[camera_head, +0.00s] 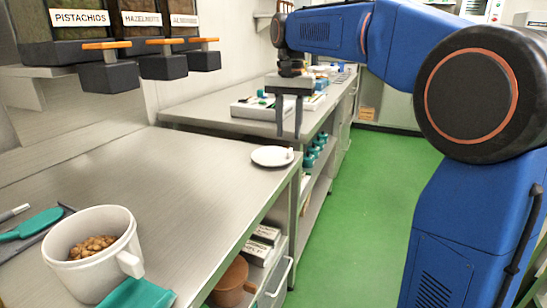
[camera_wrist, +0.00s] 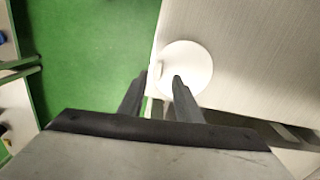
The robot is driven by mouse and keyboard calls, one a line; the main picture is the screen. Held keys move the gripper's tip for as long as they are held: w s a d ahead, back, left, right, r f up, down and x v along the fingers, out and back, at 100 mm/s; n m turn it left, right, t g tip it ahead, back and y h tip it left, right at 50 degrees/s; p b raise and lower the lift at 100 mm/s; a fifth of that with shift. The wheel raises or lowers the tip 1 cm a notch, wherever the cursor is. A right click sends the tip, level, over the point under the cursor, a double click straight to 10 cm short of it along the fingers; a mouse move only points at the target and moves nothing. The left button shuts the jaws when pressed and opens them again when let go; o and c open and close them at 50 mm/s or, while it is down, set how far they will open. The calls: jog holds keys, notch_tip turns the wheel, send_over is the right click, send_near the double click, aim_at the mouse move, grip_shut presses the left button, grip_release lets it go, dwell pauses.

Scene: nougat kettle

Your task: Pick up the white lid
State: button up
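In the wrist view my gripper (camera_wrist: 158,80) is open and empty. One fingertip overlaps the lid in the picture, and the other is over the green floor beside the table edge.
A white pot (camera_head: 88,250) of nuts stands on the near table (camera_head: 190,190), with a teal tool beside it. Dispensers (camera_head: 162,66) hang at the upper left. A second steel table (camera_head: 190,113) with trays lies behind. Green floor (camera_head: 370,200) is clear at right.

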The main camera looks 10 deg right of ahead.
aim_at(289, 151)
jog(key=shift+s+d+f, duration=0.1)
jog(key=shift+s+f, duration=0.05)
jog(key=shift+f, duration=2.7)
grip_shut()
